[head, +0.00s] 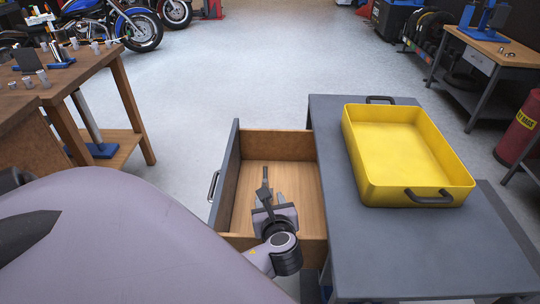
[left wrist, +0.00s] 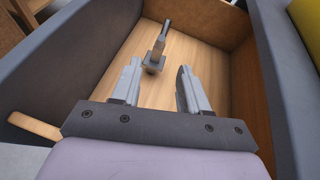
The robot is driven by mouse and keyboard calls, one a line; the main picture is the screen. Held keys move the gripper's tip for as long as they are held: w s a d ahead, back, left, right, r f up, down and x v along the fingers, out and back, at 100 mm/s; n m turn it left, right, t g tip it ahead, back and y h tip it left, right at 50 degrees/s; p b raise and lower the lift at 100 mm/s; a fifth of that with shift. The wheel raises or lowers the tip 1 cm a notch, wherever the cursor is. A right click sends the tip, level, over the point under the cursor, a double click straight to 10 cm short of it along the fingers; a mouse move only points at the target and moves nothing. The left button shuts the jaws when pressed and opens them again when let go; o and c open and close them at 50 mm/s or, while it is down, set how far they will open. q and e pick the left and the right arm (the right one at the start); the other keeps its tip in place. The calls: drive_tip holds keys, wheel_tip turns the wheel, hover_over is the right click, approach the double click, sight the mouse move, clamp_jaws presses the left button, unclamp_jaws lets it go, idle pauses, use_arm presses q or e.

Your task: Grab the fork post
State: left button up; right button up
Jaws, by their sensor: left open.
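In the head view my left gripper (head: 271,204) reaches down into the drawer. I cannot tell whether it touches the post. My right gripper is not in view.
A yellow tray (head: 408,150) with dark handles sits on the grey cabinet top (head: 333,150), right of the drawer. A wooden workbench (head: 100,75) with small metal parts stands at the left. The drawer's walls surround my gripper. Motorcycles are at the back left.

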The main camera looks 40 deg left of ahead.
sight(266, 183)
use_arm(q)
drive_tip(key=x, duration=0.5)
drive_tip(key=shift+w+a+f, duration=0.15)
drive_tip(key=shift+a, duration=0.2)
drive_tip(key=b+x, duration=0.1)
drive_tip(key=x, duration=0.4)
drive_tip(key=shift+w+f, duration=0.15)
clamp_jaws()
